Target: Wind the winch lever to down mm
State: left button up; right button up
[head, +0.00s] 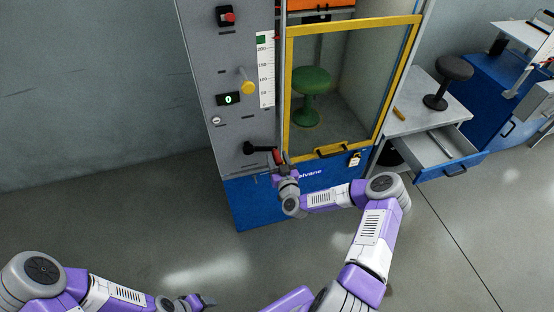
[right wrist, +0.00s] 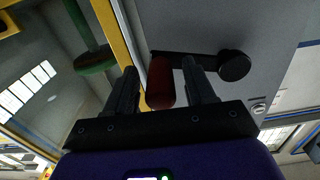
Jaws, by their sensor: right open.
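The winch lever is a black crank (head: 259,149) with a red grip (head: 278,156), low on the grey machine panel. The crank points right from its round hub, nearly level. In the right wrist view the red grip (right wrist: 160,84) lies between the two fingers of my right gripper (right wrist: 162,88), which are spread with gaps beside it. In the head view my right gripper (head: 282,164) is at the grip and partly covers it. A white mm scale (head: 265,72) stands above on the panel. My left gripper (head: 200,302) is low in the picture, away from the machine; its fingers are unclear.
A yellow-framed door (head: 287,95) is right of the lever, with a green stool (head: 311,92) behind it. The panel has a yellow-knobbed lever (head: 247,87), a display reading 0 (head: 229,99) and a red button (head: 227,17). An open drawer (head: 435,155) juts out at right.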

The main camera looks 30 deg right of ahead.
jog(key=shift+w+d, duration=0.1)
jog(key=shift+w, duration=0.35)
grip_shut()
